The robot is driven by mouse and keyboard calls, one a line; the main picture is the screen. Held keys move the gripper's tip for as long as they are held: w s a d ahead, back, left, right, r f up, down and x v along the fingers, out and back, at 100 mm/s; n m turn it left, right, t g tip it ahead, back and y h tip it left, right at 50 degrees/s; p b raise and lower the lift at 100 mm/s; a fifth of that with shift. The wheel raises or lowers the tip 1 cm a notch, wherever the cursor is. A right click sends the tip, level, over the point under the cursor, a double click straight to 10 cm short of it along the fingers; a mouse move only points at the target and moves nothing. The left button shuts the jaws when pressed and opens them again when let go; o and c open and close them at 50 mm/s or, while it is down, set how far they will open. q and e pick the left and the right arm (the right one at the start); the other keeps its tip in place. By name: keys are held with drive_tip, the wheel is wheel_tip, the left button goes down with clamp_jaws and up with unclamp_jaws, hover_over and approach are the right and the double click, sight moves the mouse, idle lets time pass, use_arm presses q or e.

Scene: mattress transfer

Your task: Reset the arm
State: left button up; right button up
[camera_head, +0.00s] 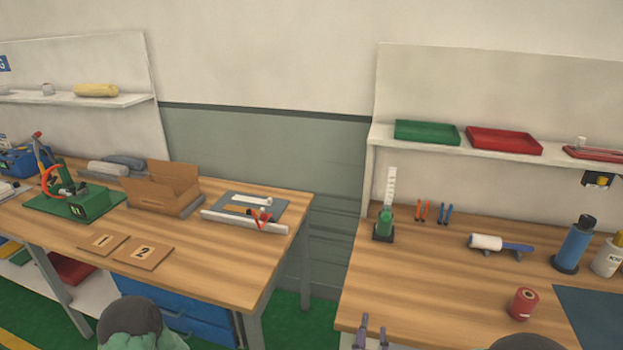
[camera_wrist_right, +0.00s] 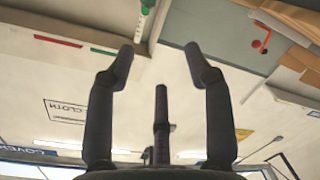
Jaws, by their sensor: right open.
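My right gripper (camera_head: 372,334) shows at the bottom edge of the head view, just in front of the right table's front edge, with its two fingertips up and apart. A dark rounded part of my right arm (camera_head: 528,343) shows at the bottom right of the head view. A rounded grey-green part of my left arm (camera_head: 140,325) shows at the bottom left. My left gripper is not in view.
The left table (camera_head: 215,255) holds a cardboard box (camera_head: 165,190) and numbered plates (camera_head: 143,252). A gap separates the tables. The right table's front left is clear.

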drive_tip(key=s+a+f+m+g+y, duration=0.15)
drive_tip(key=f+g, duration=0.25)
drive_tip(key=f, duration=0.6)
drive_tip(key=s+f+m+g+y, duration=0.2)
drive_tip(key=f+m+g+y, duration=0.15)
drive_tip(key=f, duration=0.65)
drive_tip(key=s+a+f+m+g+y, duration=0.1)
drive_tip(key=s+f+m+g, duration=0.1)
drive_tip(key=s+f+g, duration=0.2)
drive_tip(key=s+a+f+m+g+y, duration=0.1)
drive_tip(key=s+f+m+g, duration=0.2)
drive_tip(key=s+f, duration=0.5)
drive_tip(key=s+g, duration=0.1)
drive_tip(key=s, duration=0.3)
drive_tip(key=shift+s+a+f+y, duration=0.15)
drive_tip(key=shift+s+f+y, duration=0.1)
drive_tip(key=shift+y, duration=0.15)
